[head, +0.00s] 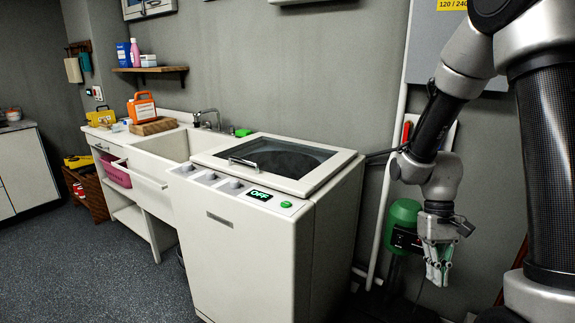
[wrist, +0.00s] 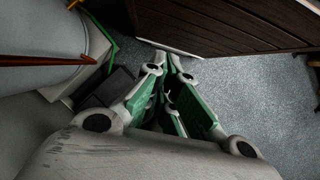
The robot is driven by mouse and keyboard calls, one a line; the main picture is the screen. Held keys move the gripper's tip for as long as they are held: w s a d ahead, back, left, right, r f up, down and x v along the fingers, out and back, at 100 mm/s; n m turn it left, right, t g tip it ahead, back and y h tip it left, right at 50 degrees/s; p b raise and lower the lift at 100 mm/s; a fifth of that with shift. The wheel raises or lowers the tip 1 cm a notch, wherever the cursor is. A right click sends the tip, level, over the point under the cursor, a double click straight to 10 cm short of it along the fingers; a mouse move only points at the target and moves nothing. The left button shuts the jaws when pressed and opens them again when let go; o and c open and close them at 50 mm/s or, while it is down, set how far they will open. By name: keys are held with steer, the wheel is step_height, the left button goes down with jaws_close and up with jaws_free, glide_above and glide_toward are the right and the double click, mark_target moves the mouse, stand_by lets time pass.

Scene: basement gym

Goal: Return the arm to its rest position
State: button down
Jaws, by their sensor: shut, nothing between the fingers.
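My gripper (head: 438,272) hangs pointing down at the right of the head view, to the right of the washing machine. Its fingers are shut with nothing between them. My arm is bent, with the forearm coming down from the upper right. In the wrist view the gripper (wrist: 172,62) shows its green-padded fingers drawn together above the grey floor.
A white top-loading washing machine (head: 245,240) with a glass lid and a display reading OFF stands in the middle. A sink counter (head: 150,160) is to its left. A green machine (head: 403,213) stands behind my gripper. Speckled floor (head: 100,270) is clear at the left.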

steer(key=s+d+r+t, duration=0.1)
steer(key=s+r+t, duration=0.3)
steer(key=r, duration=0.7)
steer(key=s+d+r+t, duration=0.1)
steer(key=s+r+t, duration=0.3)
steer(key=r, duration=0.7)
steer(key=shift+s+r+t, duration=0.15)
steer(key=shift+s+t, duration=0.25)
steer(key=shift+s, duration=0.05)
